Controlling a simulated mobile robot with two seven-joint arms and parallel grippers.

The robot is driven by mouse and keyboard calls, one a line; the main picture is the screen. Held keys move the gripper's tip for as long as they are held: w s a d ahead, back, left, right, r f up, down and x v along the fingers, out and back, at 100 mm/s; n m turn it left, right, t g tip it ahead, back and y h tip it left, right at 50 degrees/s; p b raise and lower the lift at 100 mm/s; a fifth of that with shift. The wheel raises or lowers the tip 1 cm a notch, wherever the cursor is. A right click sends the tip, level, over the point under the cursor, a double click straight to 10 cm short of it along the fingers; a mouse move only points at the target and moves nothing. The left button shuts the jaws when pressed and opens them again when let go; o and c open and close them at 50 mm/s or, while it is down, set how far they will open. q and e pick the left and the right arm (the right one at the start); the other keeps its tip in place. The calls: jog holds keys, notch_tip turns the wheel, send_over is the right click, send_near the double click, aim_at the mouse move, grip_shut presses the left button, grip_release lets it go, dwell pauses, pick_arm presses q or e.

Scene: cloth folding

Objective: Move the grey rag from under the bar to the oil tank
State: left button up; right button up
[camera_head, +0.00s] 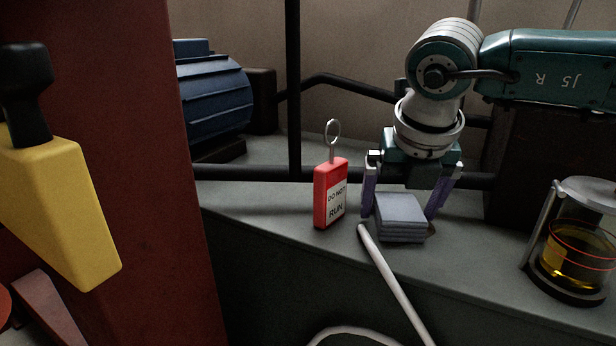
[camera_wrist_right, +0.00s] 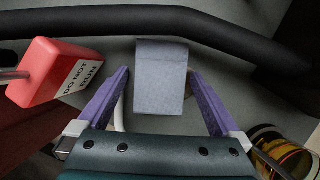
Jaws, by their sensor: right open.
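The grey rag (camera_head: 401,211) is a folded, layered block on the grey ledge. My right gripper (camera_head: 399,216) is open above it, with one purple finger on each side of the rag. In the right wrist view the rag (camera_wrist_right: 160,85) lies between the open fingers, with gaps on both sides. The black bar (camera_wrist_right: 215,32) runs just beyond the rag's far end there; I cannot tell if any of the rag is under it. The oil tank (camera_head: 578,255), a clear cylinder with yellow oil and a grey lid, stands to the right. My left gripper is not in view.
A red "DO NOT RUN" tag (camera_head: 323,196) with a ring stands just left of the rag. A pale hose or rod (camera_head: 394,283) rises to the ledge before the rag. A blue motor (camera_head: 213,98) is behind. A red panel (camera_head: 150,150) and yellow block (camera_head: 60,210) fill the left.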

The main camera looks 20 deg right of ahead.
jog(key=p+v, duration=0.5)
jog(key=v, duration=0.7)
jog(key=shift+a+p, duration=0.1)
jog(key=shift+p, duration=0.2)
